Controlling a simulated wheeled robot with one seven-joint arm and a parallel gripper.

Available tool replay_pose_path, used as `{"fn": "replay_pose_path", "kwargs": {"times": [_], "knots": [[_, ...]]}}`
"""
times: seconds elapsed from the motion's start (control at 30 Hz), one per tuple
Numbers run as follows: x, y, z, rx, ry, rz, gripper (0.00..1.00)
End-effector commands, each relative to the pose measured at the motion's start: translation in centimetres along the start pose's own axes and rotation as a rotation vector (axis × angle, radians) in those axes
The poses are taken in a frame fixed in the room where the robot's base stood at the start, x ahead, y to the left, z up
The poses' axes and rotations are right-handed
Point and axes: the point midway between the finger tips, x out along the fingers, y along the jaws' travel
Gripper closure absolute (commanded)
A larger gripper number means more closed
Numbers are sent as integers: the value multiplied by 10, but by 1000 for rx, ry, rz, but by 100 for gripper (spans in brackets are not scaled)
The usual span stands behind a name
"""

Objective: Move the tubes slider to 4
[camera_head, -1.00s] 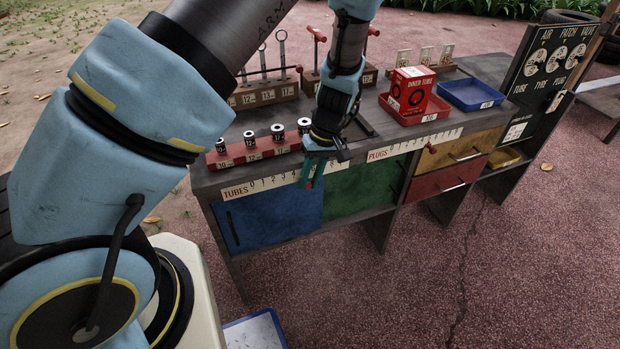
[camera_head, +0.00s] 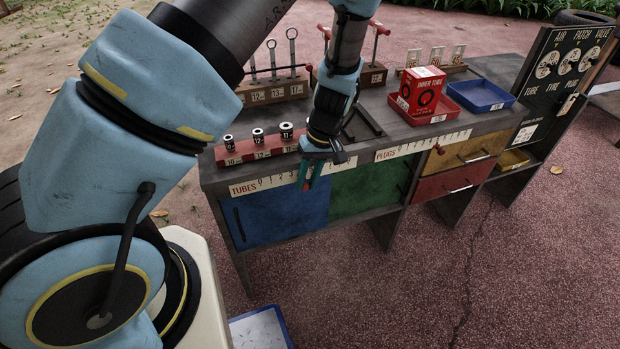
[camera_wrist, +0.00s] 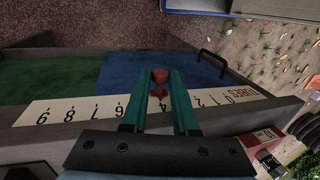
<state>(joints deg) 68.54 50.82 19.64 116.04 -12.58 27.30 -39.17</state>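The tubes scale (camera_head: 275,183) is a white number strip on the bench's front edge, above the blue door. It also shows upside down in the wrist view (camera_wrist: 75,112). The tubes slider (camera_wrist: 160,76) has a red knob, seen between my gripper's teal fingertips. My gripper (camera_wrist: 160,82) looks shut on this knob, with little or no gap on either side. In the head view my gripper (camera_head: 309,175) hangs down at the strip, right of the readable 3.
The plugs scale (camera_head: 421,145) lies farther right on the same edge. A red block with sockets (camera_head: 256,151) stands on the bench behind the tubes scale. A red inner tube box (camera_head: 419,93) and a blue tray (camera_head: 481,95) are at the right. Door handles jut out below.

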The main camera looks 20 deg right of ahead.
Motion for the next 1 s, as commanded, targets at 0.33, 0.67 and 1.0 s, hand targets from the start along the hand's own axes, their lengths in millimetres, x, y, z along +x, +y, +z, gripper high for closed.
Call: {"fn": "replay_pose_path", "kwargs": {"times": [0.33, 0.67, 1.0], "knots": [[0, 0, 0, 0, 0, 1, 44], [-18, 2, 0, 1, 2, 4, 44], [-83, 1, 0, 0, 3, 5, 44]]}}
